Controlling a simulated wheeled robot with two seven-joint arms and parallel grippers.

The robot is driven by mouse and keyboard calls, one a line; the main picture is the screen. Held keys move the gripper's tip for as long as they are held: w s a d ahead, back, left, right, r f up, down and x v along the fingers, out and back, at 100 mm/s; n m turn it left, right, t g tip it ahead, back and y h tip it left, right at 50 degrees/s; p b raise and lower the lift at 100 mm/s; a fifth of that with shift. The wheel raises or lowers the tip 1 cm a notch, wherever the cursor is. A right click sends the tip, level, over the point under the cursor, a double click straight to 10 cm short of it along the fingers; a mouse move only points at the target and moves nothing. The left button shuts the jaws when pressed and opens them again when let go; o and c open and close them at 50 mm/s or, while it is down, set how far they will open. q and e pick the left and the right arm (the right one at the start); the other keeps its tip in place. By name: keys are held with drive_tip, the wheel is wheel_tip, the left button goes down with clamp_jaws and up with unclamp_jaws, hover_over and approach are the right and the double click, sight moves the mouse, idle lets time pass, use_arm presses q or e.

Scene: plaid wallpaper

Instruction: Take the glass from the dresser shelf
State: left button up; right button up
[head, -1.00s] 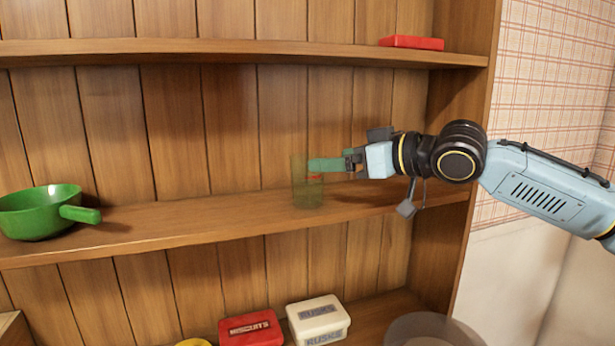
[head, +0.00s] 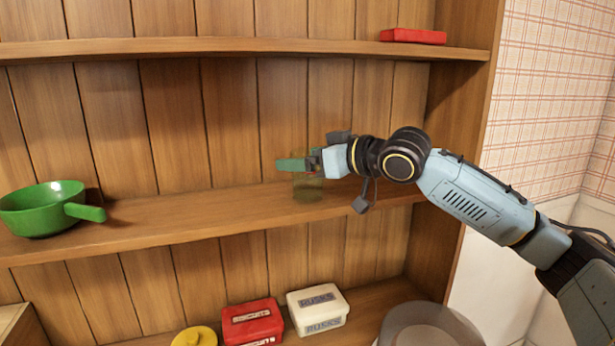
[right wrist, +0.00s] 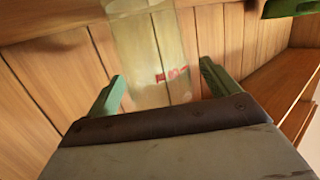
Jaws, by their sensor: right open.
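The glass (head: 307,188) is a see-through, yellowish-green tumbler standing upright on the middle dresser shelf (head: 160,222). My right gripper (head: 292,164) reaches in from the right at the height of the glass's upper part and overlaps it in the head view. In the right wrist view the green fingers of my right gripper (right wrist: 160,85) are spread apart. The glass (right wrist: 152,50) shows between and beyond them, with a small reddish patch seen on or through it. The fingers do not appear closed on it. My left gripper is out of view.
A green pan (head: 42,210) sits at the left of the same shelf, its handle pointing right. A red box (head: 413,36) lies on the upper shelf. Below are a red tin (head: 252,322), a white tin (head: 318,308), a yellow lid (head: 196,336) and a round see-through bowl (head: 428,328).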

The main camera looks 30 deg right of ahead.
drive_tip(key=c, duration=1.2)
